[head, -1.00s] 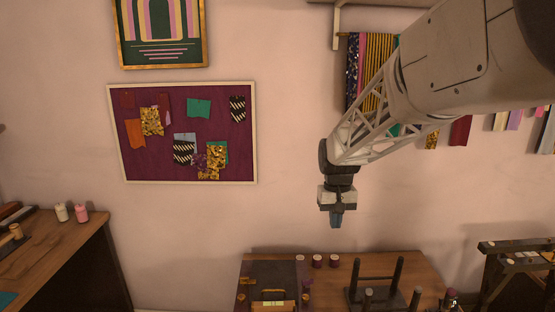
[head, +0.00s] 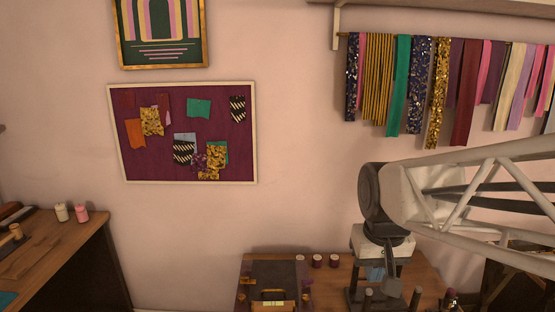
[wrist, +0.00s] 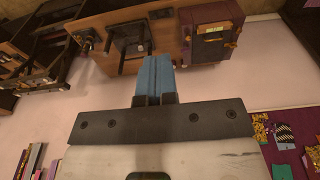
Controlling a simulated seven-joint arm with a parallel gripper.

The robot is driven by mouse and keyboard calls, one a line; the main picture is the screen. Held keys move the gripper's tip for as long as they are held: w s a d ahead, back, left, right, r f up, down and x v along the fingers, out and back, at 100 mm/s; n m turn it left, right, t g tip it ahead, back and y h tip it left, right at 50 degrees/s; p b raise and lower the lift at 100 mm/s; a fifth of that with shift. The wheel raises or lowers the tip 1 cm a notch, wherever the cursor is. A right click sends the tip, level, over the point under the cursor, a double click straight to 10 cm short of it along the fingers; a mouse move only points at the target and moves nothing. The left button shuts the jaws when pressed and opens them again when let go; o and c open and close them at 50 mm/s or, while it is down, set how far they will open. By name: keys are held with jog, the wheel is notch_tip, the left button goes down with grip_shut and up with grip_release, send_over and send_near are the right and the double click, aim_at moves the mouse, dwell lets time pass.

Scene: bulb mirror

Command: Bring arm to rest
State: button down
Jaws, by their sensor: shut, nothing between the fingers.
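My gripper (head: 376,274) hangs at the lower right of the head view, in front of the dark pegged stand and the wooden table (head: 428,272). In the wrist view my gripper (wrist: 154,72) shows its two blue fingers pressed together with nothing between them. My lattice arm link comes in from the right edge of the head view. The gripper's fingertips are partly hidden in the head view by a dark wrist part.
The table holds a dark purple case (head: 275,275), several small spools (head: 318,261) and a pegged stand (wrist: 130,38). A pin board (head: 240,150) and hanging ribbons (head: 403,85) are on the wall. A wooden desk (head: 50,245) stands at left.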

jog(key=s+f+t, duration=0.1)
jog(key=s+f, duration=0.1)
jog(key=s, duration=0.8)
jog(key=shift+s+d+f, duration=0.2)
jog(key=shift+s+d, duration=0.1)
